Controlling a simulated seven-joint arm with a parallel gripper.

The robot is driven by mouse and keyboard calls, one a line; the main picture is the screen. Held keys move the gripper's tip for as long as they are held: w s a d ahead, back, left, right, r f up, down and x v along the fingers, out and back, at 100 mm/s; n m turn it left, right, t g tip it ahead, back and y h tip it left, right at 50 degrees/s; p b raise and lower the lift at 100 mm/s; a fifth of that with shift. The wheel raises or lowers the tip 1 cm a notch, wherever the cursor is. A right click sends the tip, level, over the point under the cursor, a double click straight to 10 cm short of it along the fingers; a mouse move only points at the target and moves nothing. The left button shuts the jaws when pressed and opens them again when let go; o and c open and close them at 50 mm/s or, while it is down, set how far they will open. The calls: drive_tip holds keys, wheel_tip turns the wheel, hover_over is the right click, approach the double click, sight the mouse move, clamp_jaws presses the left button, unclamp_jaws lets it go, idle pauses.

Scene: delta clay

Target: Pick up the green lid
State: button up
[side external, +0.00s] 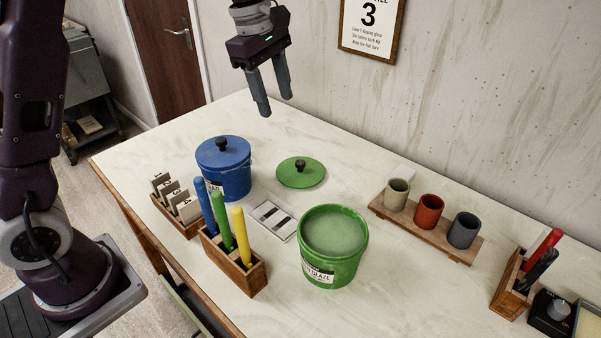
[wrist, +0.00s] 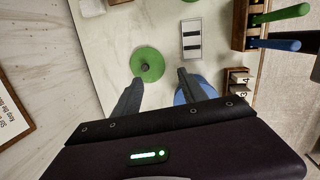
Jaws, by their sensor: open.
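The green lid (side external: 301,173) lies flat on the table, with a dark round knob on top. In the wrist view the green lid (wrist: 147,65) shows just ahead of my fingers, a little left of the middle between them. My gripper (side external: 278,104) is open and empty, well above the table and above the area behind the lid. Its two fingers also show in the wrist view (wrist: 158,90). The green bucket (side external: 334,250) stands without a lid in front of the green lid, filled with pale green glaze.
A blue bucket (side external: 224,172) with a blue lid stands left of the green lid. A wooden holder (side external: 234,262) with coloured-handled tools stands in front. A small striped card (side external: 273,220) lies between. A board (side external: 425,229) with three cups is at the right. The table behind the lid is clear.

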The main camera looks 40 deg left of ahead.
sight(300, 162)
drive_tip(key=w+f+n, duration=0.2)
drive_tip(key=w+f, duration=0.1)
drive_tip(key=f, duration=0.4)
drive_tip(key=w+a+f+n+g, duration=0.1)
drive_tip(key=w+f+n, duration=0.2)
drive_tip(key=f, duration=0.4)
drive_tip(key=w+a+f+n+y, duration=0.1)
drive_tip(key=w+f+n, duration=0.1)
drive_tip(key=f, duration=0.5)
drive_tip(key=shift+w+f+n+g, duration=0.4)
drive_tip(key=shift+w, duration=0.4)
clamp_jaws()
